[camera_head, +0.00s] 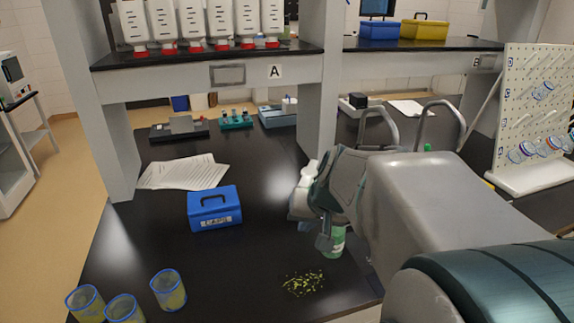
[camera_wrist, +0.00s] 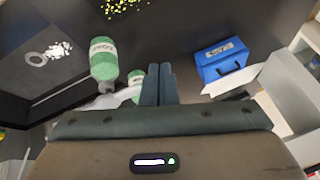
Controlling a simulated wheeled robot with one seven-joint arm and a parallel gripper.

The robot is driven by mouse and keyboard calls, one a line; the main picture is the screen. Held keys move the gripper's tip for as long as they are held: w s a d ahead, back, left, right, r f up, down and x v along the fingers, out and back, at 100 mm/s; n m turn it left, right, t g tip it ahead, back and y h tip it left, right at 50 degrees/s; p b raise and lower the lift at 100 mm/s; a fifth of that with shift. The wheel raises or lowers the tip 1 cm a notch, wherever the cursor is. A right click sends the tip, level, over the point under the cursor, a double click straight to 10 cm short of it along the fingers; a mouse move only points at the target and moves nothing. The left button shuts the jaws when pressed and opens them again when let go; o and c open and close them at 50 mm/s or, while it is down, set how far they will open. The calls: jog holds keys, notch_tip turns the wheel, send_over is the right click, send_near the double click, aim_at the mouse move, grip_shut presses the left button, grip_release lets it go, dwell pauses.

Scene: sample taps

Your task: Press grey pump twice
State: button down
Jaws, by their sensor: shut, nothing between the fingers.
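My gripper (camera_head: 325,240) is low over the black bench in the head view. Its two fingers are together and empty in the wrist view (camera_wrist: 159,76). A bottle with a green label (camera_wrist: 103,60) is left of the fingers in the wrist view, with a greyish top (camera_wrist: 107,86). A second green and white bottle (camera_wrist: 136,80) is close beside the fingertips, partly hidden by them; I cannot tell whether they touch. In the head view one green bottle (camera_head: 336,242) shows beside my gripper, its top hidden by my arm. Which bottle has the grey pump is not clear.
A blue box (camera_head: 214,207) with a handle and papers (camera_head: 184,172) lie left of my gripper. Yellow granules (camera_head: 303,283) are spilled in front. Several yellow-filled cups (camera_head: 168,290) stand at the front left. A shelf post (camera_head: 316,105) rises behind. The bench between box and gripper is clear.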

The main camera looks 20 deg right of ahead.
jog(key=w+d+r+m+t+p, duration=0.1)
jog(key=w+d+r+m+t, duration=0.1)
jog(key=w+d, duration=0.3)
jog(key=w+d+r+m+t+p, duration=0.1)
jog(key=w+d+r+m+p, duration=0.1)
jog(key=w+d, duration=0.4)
jog(key=shift+d+r+t, duration=0.4)
jog(key=shift+d+r, duration=0.45)
jog(key=shift+d, duration=0.3)
jog(key=shift+f, duration=0.1)
notch_tip(320, 180, down, 7)
jog(key=b, duration=0.5)
jog(key=shift+f+b, duration=0.15)
jog(key=shift+b, duration=0.2)
jog(key=shift+f+b, duration=0.7)
jog(key=shift+b, duration=0.15)
jog(key=shift+f, duration=0.15)
jog(key=shift+a+f+b, duration=0.1)
jog(key=shift+f+b, duration=0.2)
jog(key=shift+b, duration=0.4)
